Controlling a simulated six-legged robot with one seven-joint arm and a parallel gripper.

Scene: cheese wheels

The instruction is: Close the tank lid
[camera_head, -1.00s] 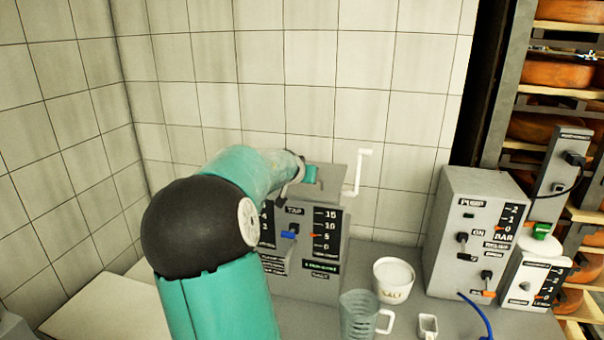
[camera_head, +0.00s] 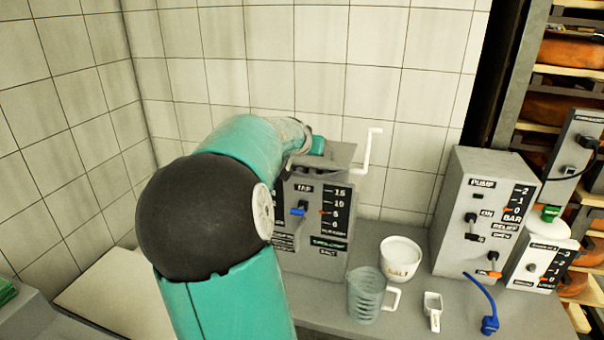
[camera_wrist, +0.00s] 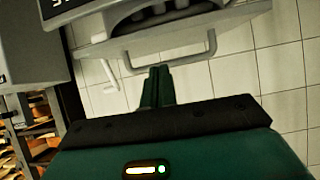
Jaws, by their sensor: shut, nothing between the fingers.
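The grey tank (camera_head: 313,215), with a labelled front panel, stands on the counter against the tiled wall. Its grey lid (camera_head: 340,153) is at the top, partly hidden by my arm. In the wrist view, the lid (camera_wrist: 240,18) has a grey loop handle (camera_wrist: 180,60), and a dark gap with rounded shapes shows beside it, so the lid looks at least partly open. My gripper (camera_wrist: 157,72) is shut and empty, its green fingertips close to the handle; contact cannot be told. In the head view, only a bit of my gripper (camera_head: 318,145) shows at the tank top.
A white crank (camera_head: 371,150) rises right of the lid. A clear jug (camera_head: 364,295), a white salt tub (camera_head: 400,262) and a small scoop (camera_head: 432,308) stand in front. The pump box (camera_head: 480,215), with a blue hose, is on the right. Cheese shelves are behind it.

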